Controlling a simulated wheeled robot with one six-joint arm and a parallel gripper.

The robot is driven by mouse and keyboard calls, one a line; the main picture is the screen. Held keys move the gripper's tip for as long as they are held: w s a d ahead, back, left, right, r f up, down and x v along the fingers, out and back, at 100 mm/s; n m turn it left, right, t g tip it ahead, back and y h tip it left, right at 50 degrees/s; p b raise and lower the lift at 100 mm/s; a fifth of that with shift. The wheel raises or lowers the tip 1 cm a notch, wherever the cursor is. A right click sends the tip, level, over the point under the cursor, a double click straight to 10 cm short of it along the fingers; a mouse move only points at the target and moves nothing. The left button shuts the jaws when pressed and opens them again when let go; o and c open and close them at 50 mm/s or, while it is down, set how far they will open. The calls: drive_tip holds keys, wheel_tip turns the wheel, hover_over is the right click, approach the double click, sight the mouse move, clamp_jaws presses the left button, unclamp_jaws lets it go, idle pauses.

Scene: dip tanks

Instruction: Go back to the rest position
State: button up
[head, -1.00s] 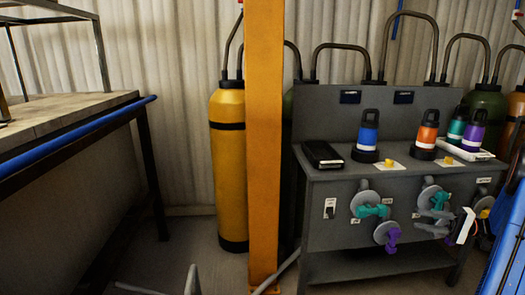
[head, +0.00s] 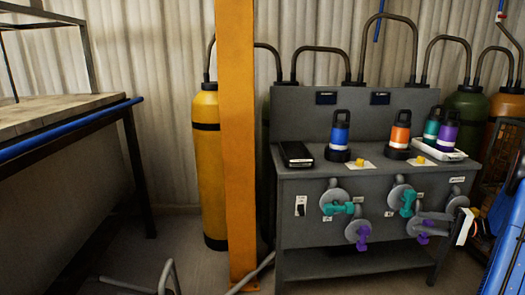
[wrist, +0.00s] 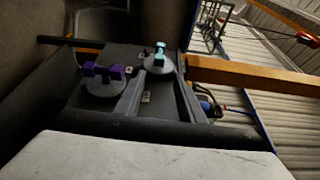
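My gripper (head: 426,226) shows small at the right of the head view, in front of the bench's front panel, with a white and orange wrist part (head: 463,226) behind it. It overlaps the lower right purple valve handle (head: 423,239) in the picture; I cannot tell whether they touch. Its fingers are too small to read as open or shut. That view is turned sideways and shows a purple handle (wrist: 103,72) and a teal handle (wrist: 160,55) beyond a dark edge, with a pale slab (wrist: 140,158) filling the bottom.
The grey bench (head: 300,245) carries bottles, including a blue one (head: 340,130) and an orange one (head: 400,130), and a black box (head: 296,154). An orange post (head: 236,150) stands before a yellow cylinder (head: 208,150). A wooden table (head: 60,115) is at left. Blue equipment (head: 508,235) is close at right.

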drive_tip(key=s+a+r+n+g+h, duration=0.1)
drive_tip(key=s+a+r+g+h, duration=0.2)
drive_tip(key=a, duration=0.6)
drive_tip(key=s+a+r+g+h, duration=0.1)
drive_tip(key=s+a+r+h, duration=0.1)
drive_tip(key=s+a, duration=0.5)
drive_tip(key=s+a+r+n+g+h, duration=0.1)
drive_tip(key=s+a+r+g+h, duration=0.15)
drive_tip(key=a, duration=0.75)
drive_tip(key=s+a+n+t+h, duration=0.1)
drive_tip(key=s+a+t+h, duration=0.1)
drive_tip(key=s, duration=0.8)
drive_tip(key=s+a+n+t+h, duration=0.1)
drive_tip(key=s+a+t+h, duration=0.2)
drive_tip(key=s, duration=0.8)
drive_tip(key=shift+a+h, duration=1.1)
drive_tip(key=shift+h, duration=1.15)
drive_tip(key=shift+o, duration=0.3)
drive_tip(key=shift+w, duration=0.1)
